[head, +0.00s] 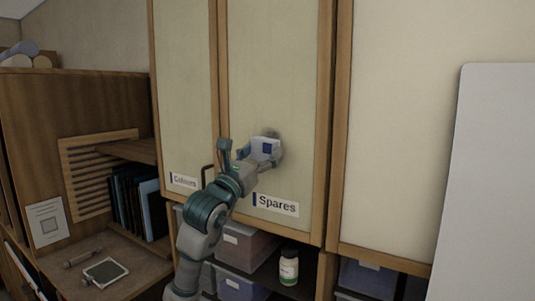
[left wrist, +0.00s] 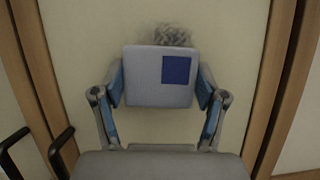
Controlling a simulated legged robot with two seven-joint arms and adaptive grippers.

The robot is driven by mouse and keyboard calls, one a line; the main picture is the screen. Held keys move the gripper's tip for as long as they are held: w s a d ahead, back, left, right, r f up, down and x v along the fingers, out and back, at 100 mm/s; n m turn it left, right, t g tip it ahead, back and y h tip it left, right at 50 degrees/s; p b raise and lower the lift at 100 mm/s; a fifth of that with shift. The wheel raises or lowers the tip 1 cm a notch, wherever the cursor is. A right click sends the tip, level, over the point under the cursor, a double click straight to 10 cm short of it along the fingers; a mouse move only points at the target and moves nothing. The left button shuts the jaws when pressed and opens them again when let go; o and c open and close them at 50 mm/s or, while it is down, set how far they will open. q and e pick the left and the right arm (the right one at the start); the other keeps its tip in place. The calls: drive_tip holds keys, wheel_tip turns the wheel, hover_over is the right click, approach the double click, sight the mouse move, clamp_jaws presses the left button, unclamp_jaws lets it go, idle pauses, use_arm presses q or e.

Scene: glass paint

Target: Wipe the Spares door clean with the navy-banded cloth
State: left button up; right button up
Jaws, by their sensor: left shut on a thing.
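The Spares door (head: 275,75) is a pale panel in a wooden frame, with a "Spares" label (head: 276,204) at its lower edge. A grey scribbled smudge (left wrist: 172,36) is on the panel and shows just above the cloth in the left wrist view. My left gripper (left wrist: 160,84) is shut on the cloth (left wrist: 143,76), a pale grey pad with a navy patch, held in front of the door over the smudge's lower part. I cannot tell whether the pad touches the panel. My right gripper is not in view.
The Colours door (head: 185,90) is to the left, with a dark handle (head: 207,176) near my wrist. Below are plastic bins (head: 243,245) and a jar (head: 289,268). A wooden desk unit (head: 80,110) stands at left, a white board (head: 490,180) at right.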

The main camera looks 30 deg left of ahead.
sight(274, 144)
use_arm(q)
drive_tip(key=shift+w+a, duration=0.15)
drive_tip(key=shift+a, duration=1.45)
drive_tip(key=shift+a+r+p, duration=0.15)
drive_tip(key=shift+r+p, duration=0.15)
drive_tip(key=shift+p, duration=0.25)
wheel_tip(274, 144, up, 2)
drive_tip(key=shift+p, duration=0.85)
drive_tip(key=shift+d+f+b, duration=0.15)
drive_tip(key=shift+d+b, duration=0.15)
drive_tip(key=shift+d, duration=0.4)
drive_tip(key=shift+d+b, duration=0.3)
drive_tip(key=shift+d, duration=1)
drive_tip(key=shift+s+d+b, duration=0.2)
drive_tip(key=shift+d+b, duration=0.1)
drive_tip(key=shift+d, duration=0.75)
drive_tip(key=shift+s+d+b, duration=0.2)
drive_tip(key=shift+d+b, duration=0.35)
drive_tip(key=shift+d, duration=1.55)
drive_tip(key=shift+w+a, duration=0.1)
drive_tip(key=shift+a, duration=1.55)
drive_tip(key=shift+w+a+p, duration=0.2)
drive_tip(key=shift+a+p, duration=0.15)
drive_tip(key=shift+a, duration=1.4)
drive_tip(key=shift+w+a+p, duration=0.15)
drive_tip(key=shift+a+p, duration=0.2)
drive_tip(key=shift+a, duration=1.35)
